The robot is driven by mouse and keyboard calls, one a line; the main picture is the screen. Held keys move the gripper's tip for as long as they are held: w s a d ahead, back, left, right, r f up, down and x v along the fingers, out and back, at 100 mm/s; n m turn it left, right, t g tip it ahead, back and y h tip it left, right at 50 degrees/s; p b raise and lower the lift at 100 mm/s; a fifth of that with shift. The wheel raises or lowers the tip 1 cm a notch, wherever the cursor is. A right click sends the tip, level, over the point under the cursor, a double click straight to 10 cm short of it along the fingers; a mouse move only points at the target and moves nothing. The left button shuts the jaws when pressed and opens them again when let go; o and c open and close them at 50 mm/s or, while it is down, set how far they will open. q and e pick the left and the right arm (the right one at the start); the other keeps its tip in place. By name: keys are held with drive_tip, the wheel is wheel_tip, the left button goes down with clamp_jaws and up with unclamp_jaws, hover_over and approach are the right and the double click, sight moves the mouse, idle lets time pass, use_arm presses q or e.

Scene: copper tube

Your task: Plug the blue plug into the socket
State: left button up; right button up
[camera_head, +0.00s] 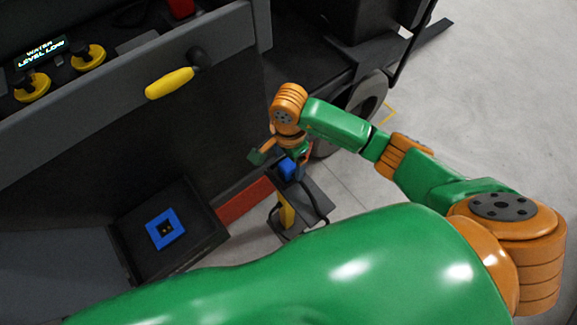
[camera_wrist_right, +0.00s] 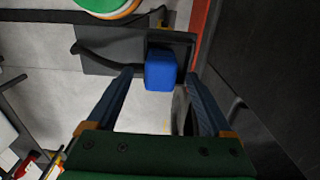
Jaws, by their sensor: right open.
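The blue plug (camera_head: 287,169) rests on a small dark stand (camera_head: 313,196). In the right wrist view the plug (camera_wrist_right: 160,70) is a blue block on a dark grey plate, with a black cable running off to the left. My right gripper (camera_head: 279,158) is by the plug. In the wrist view my right gripper (camera_wrist_right: 158,77) is open, with the plug at the fingertips between the two fingers and gaps on both sides. The socket (camera_head: 165,229) is a blue square frame with a dark centre, on a dark panel at lower left. My left gripper is out of view.
A dark machine wall with a yellow handle (camera_head: 169,83) and yellow knobs (camera_head: 88,57) fills the upper left. A red strip (camera_head: 244,201) runs low between socket and stand. A wheel (camera_head: 369,97) is behind my right arm. Grey floor is clear at right.

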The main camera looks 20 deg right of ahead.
drive_tip(key=shift+s+f, duration=0.15)
drive_tip(key=shift+f, duration=0.8)
drive_tip(key=c, duration=1.1)
drive_tip(key=shift+r, duration=0.1)
